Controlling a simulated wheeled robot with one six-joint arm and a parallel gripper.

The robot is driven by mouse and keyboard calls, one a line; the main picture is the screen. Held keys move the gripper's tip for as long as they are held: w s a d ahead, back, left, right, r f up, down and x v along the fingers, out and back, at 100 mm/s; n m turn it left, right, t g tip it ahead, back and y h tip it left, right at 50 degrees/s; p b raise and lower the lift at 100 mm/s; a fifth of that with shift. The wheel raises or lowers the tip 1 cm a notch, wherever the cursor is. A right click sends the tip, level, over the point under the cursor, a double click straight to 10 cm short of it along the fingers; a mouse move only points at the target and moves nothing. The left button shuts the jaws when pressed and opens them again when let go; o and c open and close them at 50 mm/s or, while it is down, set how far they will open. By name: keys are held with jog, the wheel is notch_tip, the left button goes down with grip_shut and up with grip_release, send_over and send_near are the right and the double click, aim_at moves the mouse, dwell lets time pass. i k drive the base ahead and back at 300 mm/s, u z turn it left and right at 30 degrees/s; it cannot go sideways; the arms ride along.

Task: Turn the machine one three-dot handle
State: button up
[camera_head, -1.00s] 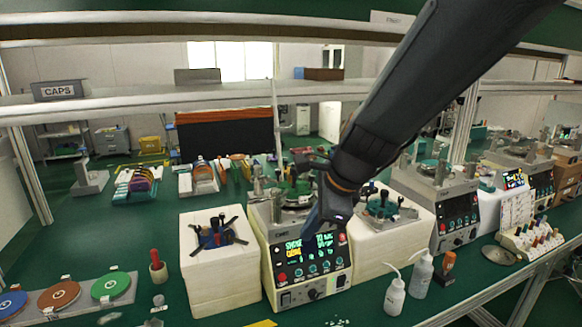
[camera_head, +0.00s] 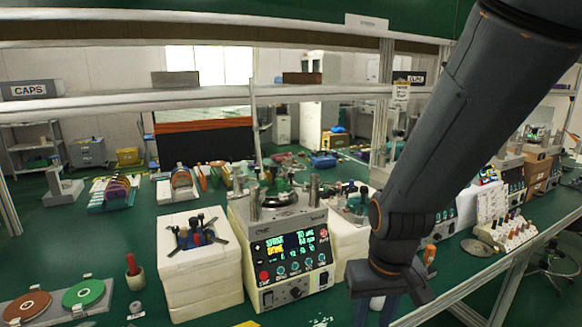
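A cream machine (camera_head: 290,262) with a lit display and a row of knobs stands in the middle of the bench. On its top are a round plate (camera_head: 280,198) and several upright metal posts. A dark knob (camera_head: 296,292) sits low on its front panel. I cannot make out three dots on any handle, nor a machine number. My gripper (camera_head: 376,312) hangs to the right of this machine, near the front of the bench, pointing down. Its two bluish fingers look apart, with nothing held between them. My arm hides part of the bench behind it.
A bottle stands behind my gripper. A shelf rail (camera_head: 130,104) crosses above the bench.

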aim_at(289, 161)
jog(key=u, duration=0.1)
jog(key=k, duration=0.35)
jog(key=z, duration=0.7)
jog(key=i, duration=0.8)
jog(key=z, duration=0.1)
